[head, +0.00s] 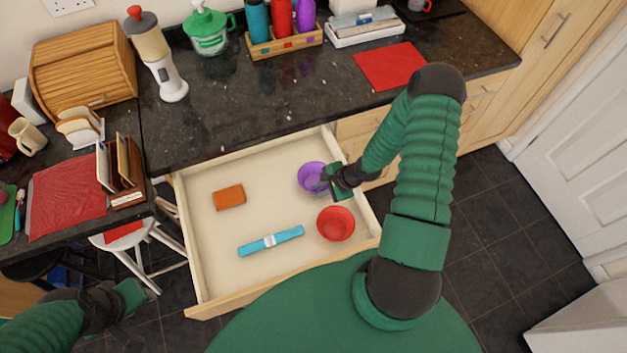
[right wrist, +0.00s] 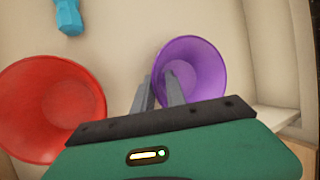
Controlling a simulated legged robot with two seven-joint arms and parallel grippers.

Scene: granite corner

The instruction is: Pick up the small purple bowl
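The small purple bowl (head: 311,176) stands in the open drawer, at its back right. My right gripper (head: 325,178) is at the bowl's right side. In the right wrist view its two fingers (right wrist: 158,80) straddle the near-left rim of the purple bowl (right wrist: 198,68), one finger inside and one outside. They look open, with a gap around the bowl wall. My left gripper (head: 148,290) is low at the left, outside the drawer and far from the bowl; its fingers are too unclear to tell their state.
The drawer (head: 200,270) also holds a red bowl (head: 335,223) close to the purple one, an orange-brown block (head: 229,197) and a blue strap-like item (head: 270,241). The red bowl (right wrist: 50,108) lies left of the fingers in the wrist view. The dark counter (head: 235,115) is behind.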

